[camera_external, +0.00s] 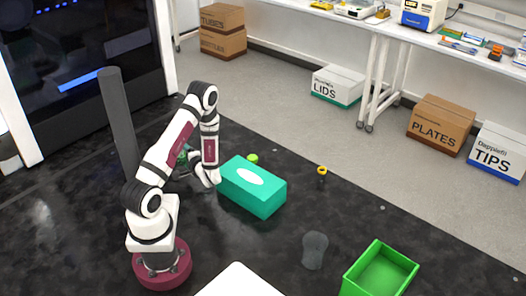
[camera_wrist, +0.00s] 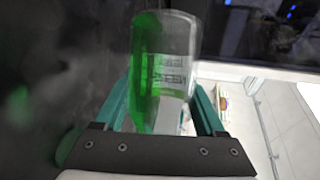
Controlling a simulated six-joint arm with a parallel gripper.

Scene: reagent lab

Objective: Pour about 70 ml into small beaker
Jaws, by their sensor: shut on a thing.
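My gripper (camera_wrist: 163,105) is shut on a clear glass vessel (camera_wrist: 178,60) with printed markings, held between its teal fingers. Green liquid (camera_wrist: 146,75) lies along the left side of the vessel in the wrist view, toward the dark bench, so the vessel looks strongly tipped. A clear grey vessel (camera_external: 315,250) stands on the bench at lower middle. I cannot tell whether it is the small beaker.
The teal box (camera_external: 252,187) with a white oval top is close right of my gripper. A small green item (camera_external: 252,158) is behind it, and a yellow-ringed item (camera_external: 322,170) farther right. A green tray (camera_external: 380,272) sits lower right. A dark post (camera_external: 118,120) rises left.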

